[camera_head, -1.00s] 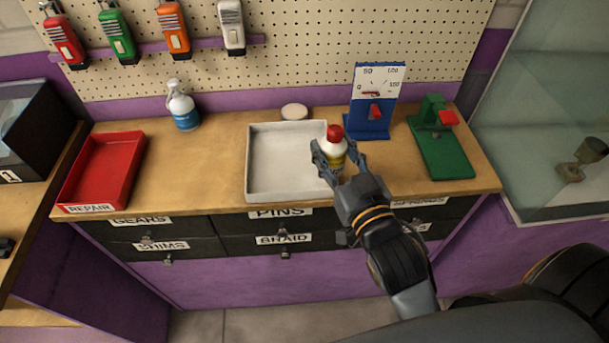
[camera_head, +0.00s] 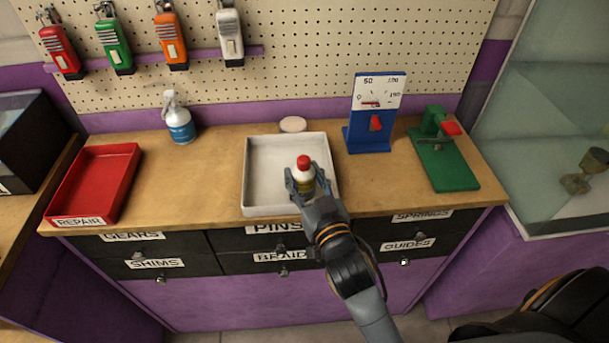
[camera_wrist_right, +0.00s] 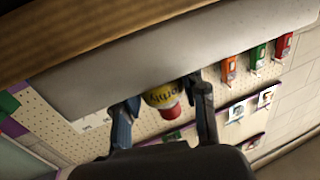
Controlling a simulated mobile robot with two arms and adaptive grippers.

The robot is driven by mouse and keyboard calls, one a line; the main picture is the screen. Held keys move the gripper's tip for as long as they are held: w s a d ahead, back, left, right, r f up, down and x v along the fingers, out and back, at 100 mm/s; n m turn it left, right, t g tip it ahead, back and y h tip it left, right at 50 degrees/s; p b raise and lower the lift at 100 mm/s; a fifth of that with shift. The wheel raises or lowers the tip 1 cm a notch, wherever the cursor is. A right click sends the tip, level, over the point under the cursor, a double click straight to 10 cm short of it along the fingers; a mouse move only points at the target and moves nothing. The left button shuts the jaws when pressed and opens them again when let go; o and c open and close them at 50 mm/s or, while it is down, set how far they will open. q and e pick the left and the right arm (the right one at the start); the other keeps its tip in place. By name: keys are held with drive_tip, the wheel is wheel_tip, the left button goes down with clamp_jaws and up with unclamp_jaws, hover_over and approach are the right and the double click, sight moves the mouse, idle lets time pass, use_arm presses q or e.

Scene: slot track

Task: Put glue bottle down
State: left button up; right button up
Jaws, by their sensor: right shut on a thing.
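The glue bottle (camera_head: 304,172) has a red cap and a white and yellow body. It also shows in the right wrist view (camera_wrist_right: 161,97), with dark lettering on its yellow label. My right gripper (camera_head: 302,184) is shut on the bottle, one finger on each side. In the head view the bottle is upright over the right part of the white tray (camera_head: 265,165). The gripper hides its lower part, and I cannot tell whether its base touches the tray. My left gripper is not in view.
A red REPAIR tray (camera_head: 97,182) is at the left of the bench and a spray bottle (camera_head: 178,118) stands behind. A round white disc (camera_head: 293,124) lies behind the white tray. A blue gauge stand (camera_head: 375,113) and a green press (camera_head: 443,153) stand at the right.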

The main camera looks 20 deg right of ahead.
drive_tip(key=o, duration=0.7)
drive_tip(key=shift+f, duration=0.2)
drive_tip(key=o, duration=0.5)
drive_tip(key=shift+r, duration=0.1)
drive_tip(key=shift+s+r, duration=0.1)
drive_tip(key=shift+r, duration=0.05)
drive_tip(key=shift+s+a+b, duration=0.1)
drive_tip(key=shift+s+b, duration=1.2)
drive_tip(key=shift+s, duration=4.65)
